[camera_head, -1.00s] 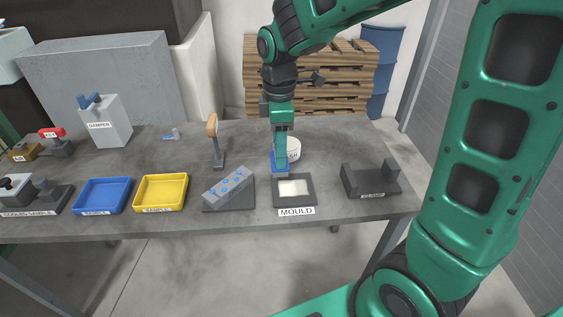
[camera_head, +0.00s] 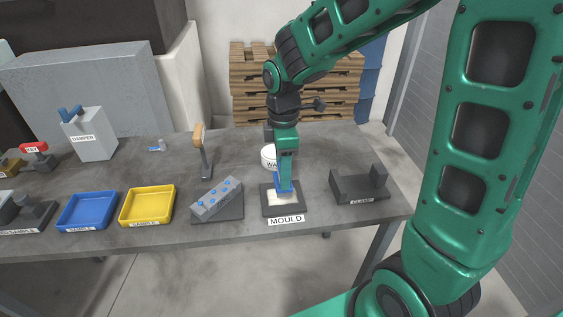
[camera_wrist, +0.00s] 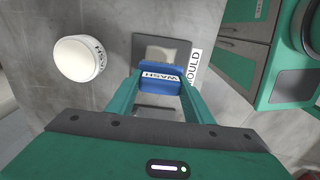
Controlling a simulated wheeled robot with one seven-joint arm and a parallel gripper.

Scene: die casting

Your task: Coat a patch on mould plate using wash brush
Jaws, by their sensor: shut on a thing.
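My gripper (camera_head: 285,178) is shut on the blue wash brush, pointing down over the mould plate. The wash brush (camera_head: 284,187) shows as a blue block below the fingers; in the wrist view the brush (camera_wrist: 161,78), labelled WASH, sits between the two green fingers. The mould plate (camera_head: 298,209) is a dark square with a pale patch in its middle, labelled MOULD. The brush is over the pale patch and hides part of it; I cannot tell whether its underside touches. The white wash pot (camera_head: 268,157) stands behind the plate, and also shows in the wrist view (camera_wrist: 80,59).
A dark clamp block (camera_head: 359,188) stands to the right of the plate. A grey inclined block with blue studs (camera_head: 216,199) stands to the left. Further left are a yellow tray (camera_head: 147,205) and a blue tray (camera_head: 87,211). A wooden-handled tool (camera_head: 203,155) stands behind.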

